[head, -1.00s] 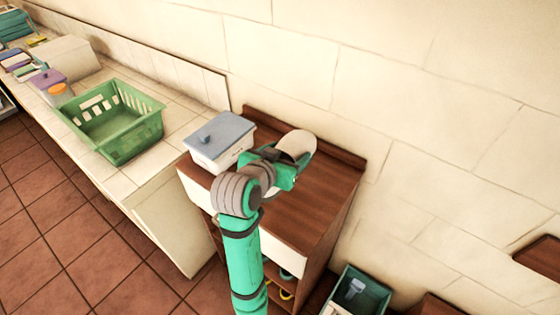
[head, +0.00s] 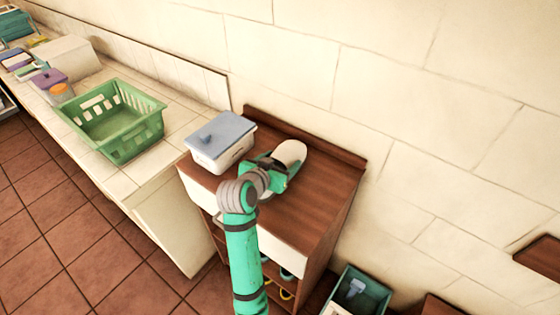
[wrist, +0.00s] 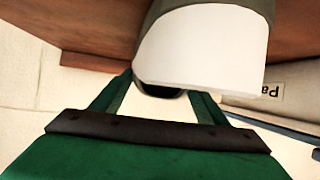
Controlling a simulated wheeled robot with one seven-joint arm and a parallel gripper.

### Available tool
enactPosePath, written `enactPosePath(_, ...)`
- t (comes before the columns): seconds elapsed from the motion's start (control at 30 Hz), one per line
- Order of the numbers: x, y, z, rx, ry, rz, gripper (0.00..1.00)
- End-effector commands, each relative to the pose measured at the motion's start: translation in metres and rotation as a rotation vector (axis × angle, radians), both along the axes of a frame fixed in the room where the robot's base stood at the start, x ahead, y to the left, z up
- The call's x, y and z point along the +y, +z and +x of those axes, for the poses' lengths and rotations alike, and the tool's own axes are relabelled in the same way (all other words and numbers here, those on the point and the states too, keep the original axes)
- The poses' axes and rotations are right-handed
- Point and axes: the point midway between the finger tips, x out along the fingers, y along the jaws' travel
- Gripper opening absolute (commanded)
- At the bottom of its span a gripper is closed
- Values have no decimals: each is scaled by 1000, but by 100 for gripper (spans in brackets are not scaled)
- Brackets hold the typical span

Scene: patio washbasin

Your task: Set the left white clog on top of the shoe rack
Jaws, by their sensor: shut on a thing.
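The white clog (head: 291,151) is over the brown wooden top of the shoe rack (head: 318,190), close to that surface. I cannot tell whether its sole touches the wood. My gripper (head: 276,168) is shut on the clog at its near end. In the wrist view the clog (wrist: 200,48) fills the upper middle, white with a grey-brown part at the top edge. The two green fingers of my gripper (wrist: 163,92) reach up to its lower edge. The fingertips are partly hidden behind the clog.
A white box with a grey lid (head: 221,138) stands on the rack's left end, close to my gripper. A raised back edge (head: 340,150) runs along the wall. The rack top is bare to the right. A green basket (head: 115,125) sits on the tiled counter.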

Motion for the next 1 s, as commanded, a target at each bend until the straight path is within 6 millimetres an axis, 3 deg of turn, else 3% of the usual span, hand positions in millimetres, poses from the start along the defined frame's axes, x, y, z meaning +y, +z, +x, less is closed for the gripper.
enactPosePath(0.23,2,-1,0,-1,3,0,36)
enactPosePath(0.27,2,-2,0,0,3,0,70)
enactPosePath(0.33,3,-1,0,0,3,0,87)
enactPosePath(0.7,2,2,-1,-1,3,1,87)
enactPosePath(1.0,20,22,-38,-3,5,1,87)
